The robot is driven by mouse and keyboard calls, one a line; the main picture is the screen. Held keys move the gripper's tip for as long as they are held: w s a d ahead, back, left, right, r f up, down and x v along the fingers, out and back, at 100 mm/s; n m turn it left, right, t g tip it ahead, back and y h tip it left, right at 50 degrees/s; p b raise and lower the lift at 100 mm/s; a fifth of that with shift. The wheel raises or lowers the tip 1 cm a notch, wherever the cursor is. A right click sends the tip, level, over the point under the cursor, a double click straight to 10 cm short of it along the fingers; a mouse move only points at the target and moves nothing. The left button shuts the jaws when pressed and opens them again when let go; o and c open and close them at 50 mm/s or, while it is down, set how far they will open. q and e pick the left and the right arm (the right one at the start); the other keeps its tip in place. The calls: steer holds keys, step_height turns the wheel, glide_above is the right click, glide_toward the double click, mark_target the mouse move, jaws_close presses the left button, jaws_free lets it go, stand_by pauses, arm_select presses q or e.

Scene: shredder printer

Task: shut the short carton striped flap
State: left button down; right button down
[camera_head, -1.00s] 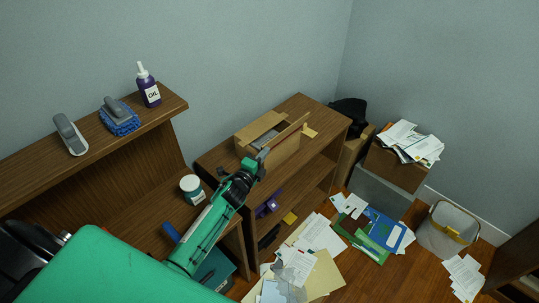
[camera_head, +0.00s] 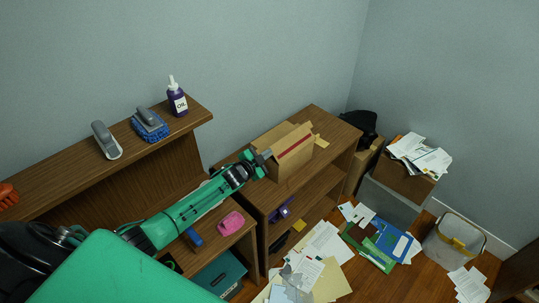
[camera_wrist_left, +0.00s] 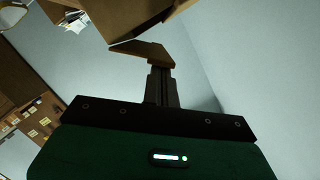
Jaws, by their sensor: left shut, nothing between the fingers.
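The short brown carton (camera_head: 290,166) stands on top of the wooden shelf unit. A flap with a red stripe (camera_head: 296,146) shows on its upper right side, tilted up. Other plain flaps (camera_head: 272,137) lean over the top, and the carton's inside is hidden. My left gripper (camera_head: 266,155) is at the carton's left end, close to the flaps. In the left wrist view its fingers (camera_wrist_left: 161,85) are together and empty, with a brown flap (camera_wrist_left: 142,50) just at their tips. I cannot tell if they touch it. My right gripper is not in view.
Papers (camera_head: 325,245) cover the floor. A bin (camera_head: 452,240) and a paper-filled box (camera_head: 408,175) are at right. The wall is close behind.

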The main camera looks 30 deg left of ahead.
arm_select(q)
steer(key=a+f+n+b, duration=0.1)
steer(key=a+f+n+h+b, duration=0.1)
steer(key=n+b, duration=0.1)
steer(key=w+a+f+n+g+h+b, duration=0.1)
steer(key=n, duration=0.1)
steer(key=shift+f+b, duration=0.35)
steer(key=shift+f, duration=0.05)
stand_by(0.3)
steer(key=shift+r, duration=0.1)
